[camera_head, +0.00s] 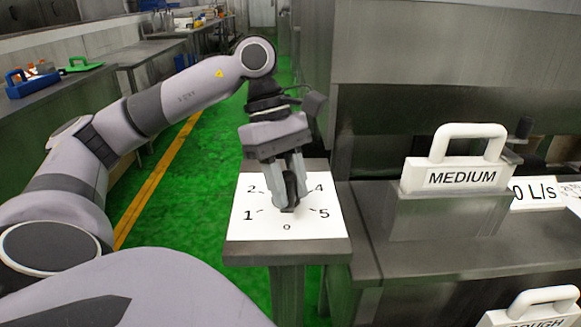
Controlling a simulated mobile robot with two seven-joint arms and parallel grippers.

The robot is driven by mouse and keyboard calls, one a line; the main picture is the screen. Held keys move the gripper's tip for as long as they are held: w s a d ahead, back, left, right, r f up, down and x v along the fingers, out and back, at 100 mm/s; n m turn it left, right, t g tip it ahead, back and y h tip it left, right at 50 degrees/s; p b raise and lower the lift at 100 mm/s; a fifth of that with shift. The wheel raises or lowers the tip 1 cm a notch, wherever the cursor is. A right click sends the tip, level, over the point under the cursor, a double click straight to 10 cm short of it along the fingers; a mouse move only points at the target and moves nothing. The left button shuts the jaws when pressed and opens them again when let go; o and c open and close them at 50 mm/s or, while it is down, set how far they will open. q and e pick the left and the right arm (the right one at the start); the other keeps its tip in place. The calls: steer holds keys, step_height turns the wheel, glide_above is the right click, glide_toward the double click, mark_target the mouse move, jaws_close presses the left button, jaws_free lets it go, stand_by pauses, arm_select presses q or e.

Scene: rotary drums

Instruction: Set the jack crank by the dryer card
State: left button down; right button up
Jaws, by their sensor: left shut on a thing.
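My left gripper (289,190) points down over a white dial plate (250,222) on a metal stand. It is shut on a dark crank knob (290,189) at the dial's middle. The dial shows the numbers 0, 1, 2, 4 and 5; the top of the dial is hidden behind the gripper. Which number the crank points at cannot be told. A white card with a handle (463,178), lettered MEDIUM, stands upright in a metal holder to the right. My right gripper is not in view.
A second handled card (535,312), partly cut off, reads "OUGH" at the bottom right. A sign (533,194) ending in "0 L/s" lies behind the MEDIUM card. A metal counter (420,262) borders the dial stand. Green floor is open at left.

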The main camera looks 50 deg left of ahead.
arm_select(q)
steer(key=c, duration=0.9)
jaws_free()
steer(key=shift+c, duration=0.2)
steer(key=shift+o, duration=0.4)
steer(key=p+v, duration=0.1)
steer(key=v, duration=0.5)
steer(key=shift+r, duration=0.1)
steer(key=shift+a+r, duration=0.25)
steer(key=shift+r, duration=0.2)
